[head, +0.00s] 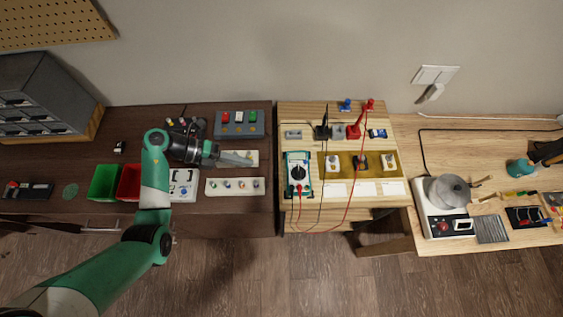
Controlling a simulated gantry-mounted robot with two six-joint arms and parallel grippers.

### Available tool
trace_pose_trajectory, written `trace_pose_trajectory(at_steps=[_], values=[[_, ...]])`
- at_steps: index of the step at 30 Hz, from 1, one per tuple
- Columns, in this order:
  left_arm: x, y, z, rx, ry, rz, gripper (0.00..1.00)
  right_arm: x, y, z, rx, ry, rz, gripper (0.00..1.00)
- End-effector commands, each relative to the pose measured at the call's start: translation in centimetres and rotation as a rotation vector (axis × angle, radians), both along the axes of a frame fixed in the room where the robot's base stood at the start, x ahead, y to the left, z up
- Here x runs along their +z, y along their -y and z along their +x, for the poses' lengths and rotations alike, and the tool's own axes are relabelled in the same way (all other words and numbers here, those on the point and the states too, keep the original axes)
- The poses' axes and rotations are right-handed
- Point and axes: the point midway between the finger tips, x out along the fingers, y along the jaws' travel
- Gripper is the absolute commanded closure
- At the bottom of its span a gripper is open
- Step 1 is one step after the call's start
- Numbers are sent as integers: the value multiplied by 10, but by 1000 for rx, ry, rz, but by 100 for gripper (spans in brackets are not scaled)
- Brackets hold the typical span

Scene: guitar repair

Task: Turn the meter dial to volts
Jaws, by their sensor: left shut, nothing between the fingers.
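My right gripper is not in view.
Thin red and black leads loop right of the meter to upright probe stands (354,131). A grey box with coloured buttons (239,131) and a white strip with knobs (235,187) lie near my left gripper. Green (104,182) and red bins (129,182) stand further left.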

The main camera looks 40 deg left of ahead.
Motion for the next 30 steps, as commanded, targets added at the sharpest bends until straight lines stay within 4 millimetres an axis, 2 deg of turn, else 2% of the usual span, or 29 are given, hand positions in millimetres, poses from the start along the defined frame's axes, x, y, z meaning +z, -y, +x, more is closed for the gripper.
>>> trace_pose_trajectory(at_steps=[4, 10, 23, 30], values=[[2, -7, -1, 18, 3, 1, 100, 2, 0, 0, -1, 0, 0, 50], [-6, 4, 7, 14, 3, 0, 100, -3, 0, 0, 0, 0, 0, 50], [-52, 65, 55, 11, 5, 0, 100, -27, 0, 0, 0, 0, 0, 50], [-48, 89, 76, 14, 6, 1, 100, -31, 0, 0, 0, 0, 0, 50]])
